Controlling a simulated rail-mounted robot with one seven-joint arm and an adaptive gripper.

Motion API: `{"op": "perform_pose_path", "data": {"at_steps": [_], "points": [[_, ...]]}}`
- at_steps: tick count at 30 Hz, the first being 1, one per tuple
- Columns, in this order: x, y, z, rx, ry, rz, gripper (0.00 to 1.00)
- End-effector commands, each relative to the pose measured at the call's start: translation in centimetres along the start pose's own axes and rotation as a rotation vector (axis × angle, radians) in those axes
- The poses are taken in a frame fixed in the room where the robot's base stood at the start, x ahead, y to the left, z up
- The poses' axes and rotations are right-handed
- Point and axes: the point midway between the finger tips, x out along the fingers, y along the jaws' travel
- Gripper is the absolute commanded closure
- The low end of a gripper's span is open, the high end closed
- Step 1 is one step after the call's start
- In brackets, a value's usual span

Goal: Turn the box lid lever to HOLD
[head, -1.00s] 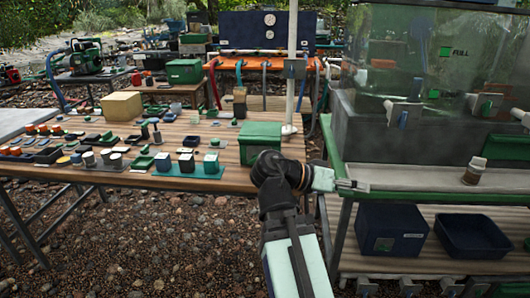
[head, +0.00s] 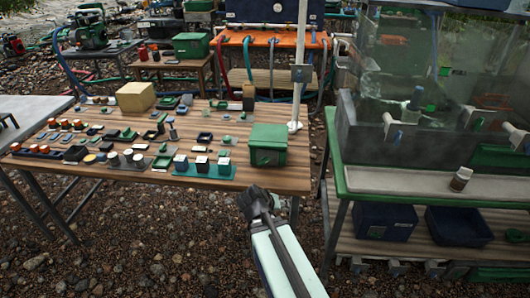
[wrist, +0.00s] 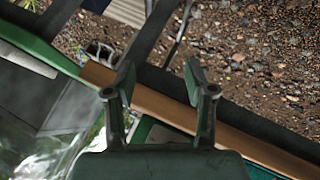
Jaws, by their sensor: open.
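A green lidded box (head: 268,145) stands at the right end of the wooden table (head: 215,183). A darker panel shows on its front; no lever on it or HOLD mark can be made out at this size. My gripper (wrist: 158,78) is open and empty in the wrist view, its two fingers apart above a wooden edge, with gravel beyond. In the head view my arm reaches up from the bottom centre to just below the green box; the fingers cannot be made out there.
A clear tank (head: 405,90) stands on a green-rimmed bench (head: 360,180) at right, with a small bottle (head: 460,179) on it. A white pole (head: 300,75) rises behind the green box. Several small parts crowd the table's left. Gravel lies in front.

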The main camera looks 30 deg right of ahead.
Motion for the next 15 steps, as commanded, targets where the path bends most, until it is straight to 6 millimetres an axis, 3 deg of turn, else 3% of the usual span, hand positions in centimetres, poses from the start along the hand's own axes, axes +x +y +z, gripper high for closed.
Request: {"op": "perform_pose_path", "data": {"at_steps": [9, 15], "points": [[-2.1, -10.7, 0.9, 0.093, 0.088, -0.411, 0.45], [-4.7, -15.3, 0.7, 0.290, 0.185, -0.640, 0.45]]}}
